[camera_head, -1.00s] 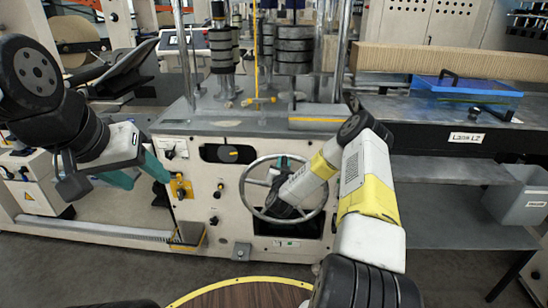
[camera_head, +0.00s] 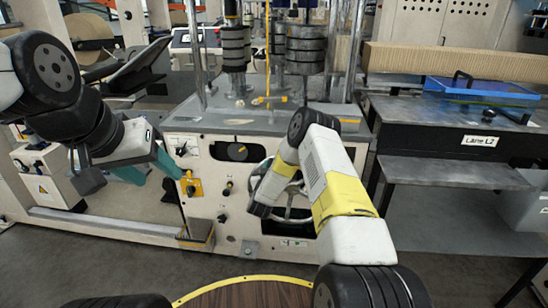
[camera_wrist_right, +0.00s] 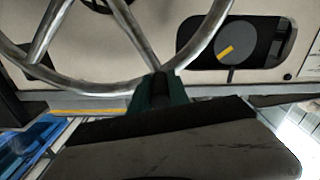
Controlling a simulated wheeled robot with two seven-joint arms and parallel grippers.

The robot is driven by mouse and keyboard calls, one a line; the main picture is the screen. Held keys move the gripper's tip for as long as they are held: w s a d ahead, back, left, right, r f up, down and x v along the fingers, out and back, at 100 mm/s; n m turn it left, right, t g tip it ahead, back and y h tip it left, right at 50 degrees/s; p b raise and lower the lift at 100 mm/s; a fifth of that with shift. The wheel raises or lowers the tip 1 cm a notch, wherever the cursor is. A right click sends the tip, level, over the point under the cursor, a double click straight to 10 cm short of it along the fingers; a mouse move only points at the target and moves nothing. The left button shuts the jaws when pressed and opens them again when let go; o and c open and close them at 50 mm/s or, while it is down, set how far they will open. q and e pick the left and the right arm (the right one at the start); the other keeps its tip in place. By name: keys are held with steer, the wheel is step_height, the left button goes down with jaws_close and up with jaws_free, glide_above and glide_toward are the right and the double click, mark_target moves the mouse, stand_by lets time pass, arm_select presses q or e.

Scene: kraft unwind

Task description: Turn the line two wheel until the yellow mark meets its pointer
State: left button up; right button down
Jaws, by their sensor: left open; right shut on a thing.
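The metal handwheel (camera_head: 300,214) is on the front of the cream machine, largely hidden behind my right arm in the head view. Its spokes and rim (camera_wrist_right: 100,86) fill the upper left of the right wrist view. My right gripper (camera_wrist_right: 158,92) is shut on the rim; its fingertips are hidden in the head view. The round dark dial (camera_head: 237,152) sits up and left of the wheel. In the wrist view its yellow mark (camera_wrist_right: 225,53) slants and is apart from a thin dark pointer (camera_wrist_right: 231,74) at the dial's edge. My left gripper (camera_head: 148,172) is open and empty, left of the machine's front.
A yellow fitting (camera_head: 191,187) and small knobs are on the panel near my left gripper. To the right stands a dark table labelled Lane L2 (camera_head: 480,141), carrying a blue tray (camera_head: 481,91). A round wooden top (camera_head: 248,296) with a yellow edge is at the bottom.

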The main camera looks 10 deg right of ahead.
steer(key=a+f+n, duration=0.1)
steer(key=a, duration=0.1)
steer(key=w+a+f+n, duration=0.1)
steer(key=a+f+n, duration=0.2)
steer(key=a+f, duration=0.1)
steer(key=shift+w+a+f+n, duration=0.1)
steer(key=shift+w+f+n, duration=0.15)
steer(key=shift+n, duration=0.15)
steer(key=a+f+n, duration=0.1)
steer(key=f, duration=0.1)
steer(key=a+f+n, duration=0.1)
steer(key=f+n, duration=0.1)
steer(key=f, duration=0.1)
steer(key=w+a+f+n, duration=0.1)
steer(key=f+n, duration=0.1)
steer(key=shift+f, duration=0.3)
steer(key=shift+a+f+n, duration=0.1)
steer(key=shift+f+n, duration=0.4)
steer(key=shift+f, duration=0.35)
steer(key=c, duration=1.3)
jaws_free()
steer(key=shift+o, duration=0.2)
steer(key=shift+r, duration=0.1)
glide_toward(250, 187)
steer(key=shift+s+r, duration=0.15)
steer(key=shift+s, duration=0.45)
